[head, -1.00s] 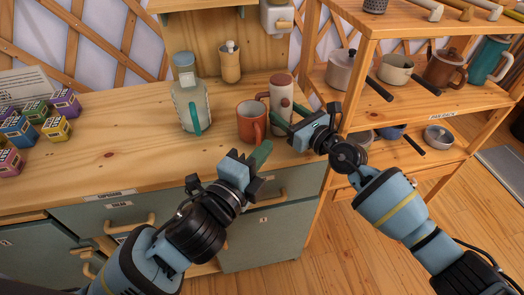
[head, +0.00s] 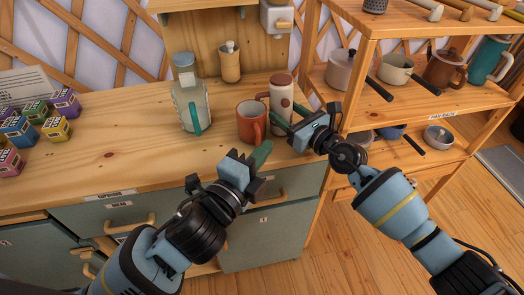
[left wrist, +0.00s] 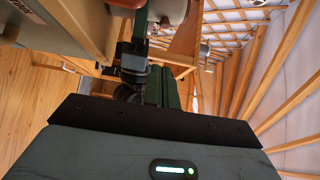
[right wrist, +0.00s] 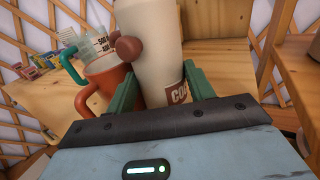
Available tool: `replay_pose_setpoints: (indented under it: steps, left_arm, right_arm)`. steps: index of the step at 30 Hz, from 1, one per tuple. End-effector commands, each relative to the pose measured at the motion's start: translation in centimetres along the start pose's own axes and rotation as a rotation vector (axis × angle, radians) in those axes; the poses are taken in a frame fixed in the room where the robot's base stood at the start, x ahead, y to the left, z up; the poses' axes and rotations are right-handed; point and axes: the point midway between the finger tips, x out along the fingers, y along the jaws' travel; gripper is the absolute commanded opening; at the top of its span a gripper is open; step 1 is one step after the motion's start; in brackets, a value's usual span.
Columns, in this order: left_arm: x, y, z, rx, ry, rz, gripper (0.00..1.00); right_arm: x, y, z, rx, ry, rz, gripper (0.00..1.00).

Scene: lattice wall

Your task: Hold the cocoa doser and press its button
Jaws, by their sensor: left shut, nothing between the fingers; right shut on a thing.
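The cocoa doser (head: 281,92) is a cream cylinder with brown parts, standing upright at the counter's right end. Its brown round button (right wrist: 129,48) sticks out from its side in the right wrist view. The label there is partly hidden. My right gripper (head: 286,124) is shut on the doser's lower body, with one green finger on each side in the right wrist view (right wrist: 155,88). My left gripper (head: 262,152) is shut and empty at the counter's front edge, in front of the orange mug and apart from the doser. Its fingers also show in the left wrist view (left wrist: 165,88).
The orange mug (head: 250,122) stands just left of the doser. A glass jug (head: 190,103) with a green handle stands further left. Several coloured boxes (head: 35,119) are at the counter's far left. A shelf rack (head: 400,115) with pots stands right. The counter's front middle is clear.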

Motion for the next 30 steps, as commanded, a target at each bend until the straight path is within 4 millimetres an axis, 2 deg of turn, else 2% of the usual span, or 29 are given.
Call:
replay_pose_setpoints:
  steps: [1, 17, 23, 30]
  left_arm:
    - [0.0, 0.1, 0.0, 0.000, 0.000, 0.001, 0.00]
    - [0.2, 0.1, -0.3, -0.032, 0.003, 0.000, 0.00]
    - [1.7, -0.2, -1.9, -0.273, 0.018, -0.013, 0.00]
    - [4.0, -0.8, -4.1, -0.696, 0.038, -0.037, 0.00]
  right_arm:
    - [-0.1, -0.1, -0.6, 0.000, 0.011, -0.001, 0.31]
    - [-0.1, -0.1, -0.6, 0.000, 0.012, -0.001, 0.31]
    - [-0.1, -0.1, -0.6, 0.001, 0.012, 0.000, 0.31]
    - [-0.1, 0.0, -0.7, 0.001, 0.012, 0.000, 0.31]
